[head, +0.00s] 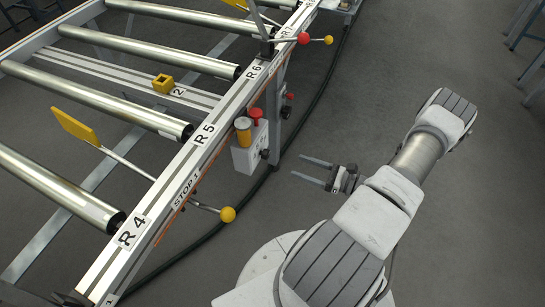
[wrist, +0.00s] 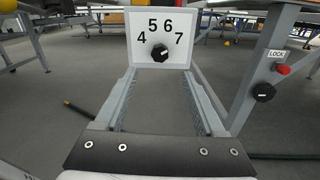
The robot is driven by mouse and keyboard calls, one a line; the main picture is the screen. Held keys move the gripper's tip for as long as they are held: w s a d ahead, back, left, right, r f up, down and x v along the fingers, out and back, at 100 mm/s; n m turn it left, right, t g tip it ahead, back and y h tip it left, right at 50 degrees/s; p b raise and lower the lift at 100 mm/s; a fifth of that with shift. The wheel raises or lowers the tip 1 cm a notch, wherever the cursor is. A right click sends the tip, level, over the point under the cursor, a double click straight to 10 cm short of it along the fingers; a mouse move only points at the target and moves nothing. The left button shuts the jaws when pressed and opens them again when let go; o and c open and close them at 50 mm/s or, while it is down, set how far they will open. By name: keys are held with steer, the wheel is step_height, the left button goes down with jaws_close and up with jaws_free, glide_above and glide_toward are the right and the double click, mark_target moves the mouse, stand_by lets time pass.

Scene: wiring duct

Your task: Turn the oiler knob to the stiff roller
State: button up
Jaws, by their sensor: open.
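The oiler is a pale box (head: 243,158) with an amber cup and a red cap, on the conveyor rail's near side. In the wrist view its white face plate (wrist: 180,54) carries the numbers 4, 5, 6 and 7 in an arc. The black oiler knob (wrist: 160,53) is below them; its small white mark is too small to read surely. In the wrist view my gripper (wrist: 160,78) points at the plate, with the knob between the fingers. Which roller is stiff cannot be told.
Rollers R4 (head: 65,187), R5 (head: 125,108) and R6 (head: 150,50) lie behind the rail. A second black knob (wrist: 263,92) sits below a LOCK label and red button at right. A yellow-ball lever (head: 227,214) sticks out nearby.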

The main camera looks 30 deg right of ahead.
mark_target(268, 155)
steer(key=b+x, duration=0.1)
steer(key=x, duration=0.9)
steer(key=shift+w+a, duration=0.2)
steer(key=shift+w, duration=0.05)
jaws_close()
